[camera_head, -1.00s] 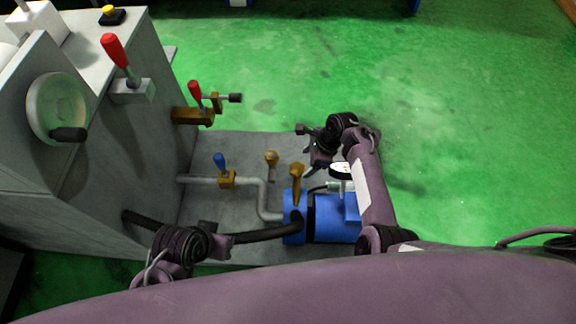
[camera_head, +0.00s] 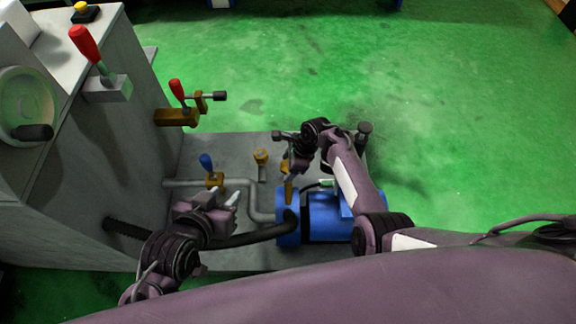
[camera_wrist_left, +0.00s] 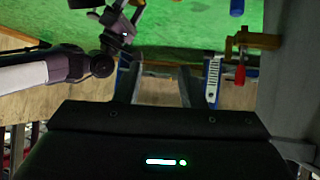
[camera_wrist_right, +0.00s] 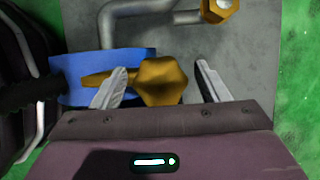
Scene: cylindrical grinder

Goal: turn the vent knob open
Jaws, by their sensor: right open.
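A brass knob (camera_wrist_right: 162,82) with a hexagonal head and a tapered arm pointing left lies between the open fingertips of my right gripper (camera_wrist_right: 160,88) in the right wrist view. I cannot tell whether the fingers touch it. I take it for the vent knob; its brass pointer (camera_head: 287,188) shows on the blue pump in the head view. There my right gripper (camera_head: 293,164) is just above it and partly hides it. My left gripper (camera_head: 220,199) is empty, at the left of the pump; its fingers (camera_wrist_left: 170,85) stand apart in the left wrist view.
A blue-handled valve (camera_head: 207,163) sits on a grey pipe, and another brass fitting (camera_head: 261,157) stands near it. The blue pump (camera_head: 325,217) is under my right arm. The grey machine (camera_head: 105,150) with a red lever fills the left; green floor (camera_head: 430,120) is clear at the right.

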